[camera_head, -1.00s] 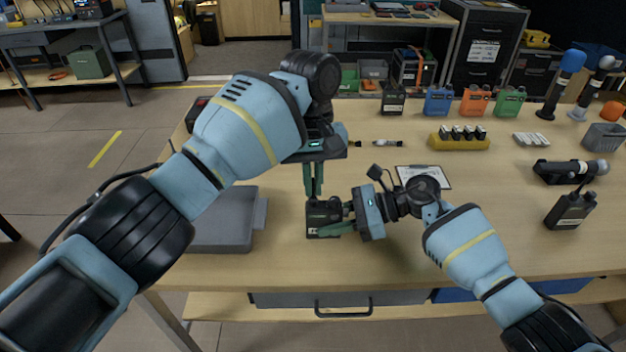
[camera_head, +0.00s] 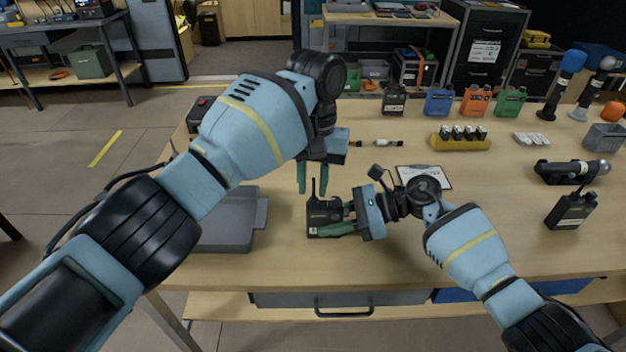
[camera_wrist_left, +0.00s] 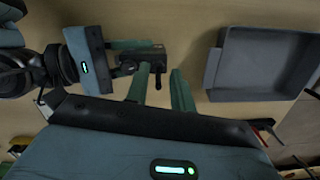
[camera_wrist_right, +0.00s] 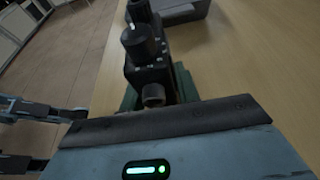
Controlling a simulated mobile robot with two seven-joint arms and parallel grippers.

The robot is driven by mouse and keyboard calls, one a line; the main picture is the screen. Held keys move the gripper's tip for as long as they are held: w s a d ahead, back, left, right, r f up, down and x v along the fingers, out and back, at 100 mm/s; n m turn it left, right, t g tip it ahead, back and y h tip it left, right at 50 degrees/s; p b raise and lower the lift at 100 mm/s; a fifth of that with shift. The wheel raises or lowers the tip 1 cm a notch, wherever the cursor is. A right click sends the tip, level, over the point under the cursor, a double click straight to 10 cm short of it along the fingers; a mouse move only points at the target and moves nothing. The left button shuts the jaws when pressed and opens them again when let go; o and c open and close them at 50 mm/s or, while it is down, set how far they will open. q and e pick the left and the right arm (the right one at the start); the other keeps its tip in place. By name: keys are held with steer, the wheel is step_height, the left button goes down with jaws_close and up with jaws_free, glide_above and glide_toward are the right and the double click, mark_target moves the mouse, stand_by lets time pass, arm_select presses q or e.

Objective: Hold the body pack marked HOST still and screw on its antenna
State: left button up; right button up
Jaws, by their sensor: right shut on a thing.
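A black body pack (camera_head: 325,212) stands on the bench near its front edge; its label is too small to read. It also shows in the left wrist view (camera_wrist_left: 146,54) and the right wrist view (camera_wrist_right: 152,76). My right gripper (camera_head: 338,228) is shut on the pack from the right. A thin black antenna (camera_head: 313,188) stands upright on the pack's top left; how tightly it sits I cannot tell. My left gripper (camera_head: 312,193) points down above the pack, open, with its fingers (camera_wrist_left: 162,88) apart on either side of the antenna and no visible contact.
A grey tray (camera_head: 258,228) lies left of the pack. Another black pack with an antenna (camera_head: 571,208) stands at the right. Several coloured packs (camera_head: 438,102) line the back.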

arm_select(q)
steer(key=n, duration=0.2)
steer(key=shift+n, duration=0.4)
steer(key=shift+n+h, duration=0.3)
steer(key=shift+n, duration=0.3)
steer(key=n, duration=0.3)
steer(key=shift+d+n, duration=0.1)
steer(key=shift+n, duration=0.3)
steer(key=n, duration=0.4)
steer(key=shift+h, duration=0.4)
